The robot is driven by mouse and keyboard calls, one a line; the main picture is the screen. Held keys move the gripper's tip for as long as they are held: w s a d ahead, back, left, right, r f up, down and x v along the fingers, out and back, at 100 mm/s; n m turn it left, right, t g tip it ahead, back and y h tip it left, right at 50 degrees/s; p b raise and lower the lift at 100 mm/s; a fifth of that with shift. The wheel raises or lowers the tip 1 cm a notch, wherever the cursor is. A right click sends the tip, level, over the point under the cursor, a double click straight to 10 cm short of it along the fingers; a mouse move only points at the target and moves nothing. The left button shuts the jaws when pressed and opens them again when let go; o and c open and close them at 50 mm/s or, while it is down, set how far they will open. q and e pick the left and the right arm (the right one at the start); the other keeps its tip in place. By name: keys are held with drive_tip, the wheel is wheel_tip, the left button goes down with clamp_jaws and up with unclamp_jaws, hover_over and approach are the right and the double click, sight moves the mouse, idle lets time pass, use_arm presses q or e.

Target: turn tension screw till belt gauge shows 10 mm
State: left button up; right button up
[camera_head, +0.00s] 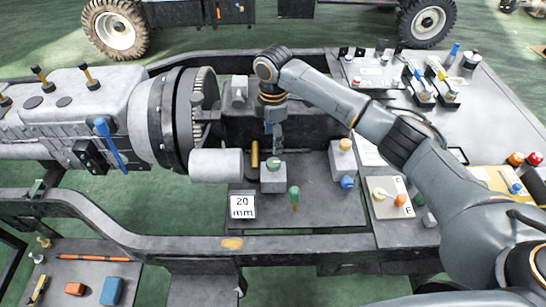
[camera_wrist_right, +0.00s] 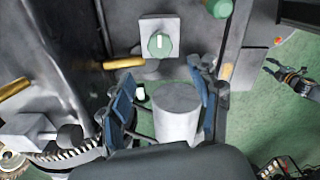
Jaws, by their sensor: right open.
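The belt gauge card (camera_head: 243,206) reads 20 mm in the head view. A green round knob (camera_head: 273,163) sits on a grey block on the dark plate; a green-topped lever (camera_head: 295,199) stands in front of it. I cannot tell for certain which is the tension screw. In the wrist view the knob (camera_wrist_right: 159,43) has a pale mark across its face. My right gripper (camera_head: 275,142) points down just behind the knob. Its blue-padded fingers (camera_wrist_right: 163,98) are apart, with a grey cylinder (camera_wrist_right: 176,112) showing between them; no contact is visible. My left gripper is not seen in the head view.
A large grey cylinder (camera_head: 216,165) and a toothed ring (camera_head: 205,108) lie left of the gripper. A yellow-knobbed block (camera_head: 342,158) with a blue knob stands to the right. A brass pin (camera_head: 255,154) is close by. A frame rail (camera_head: 290,244) runs in front.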

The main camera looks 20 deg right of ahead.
sight(273, 162)
wheel_tip(273, 162, down, 10)
drive_tip(key=shift+r+p, duration=0.15)
drive_tip(key=shift+p, duration=0.35)
drive_tip(key=shift+c, duration=0.4)
drive_tip(key=c, duration=1.1)
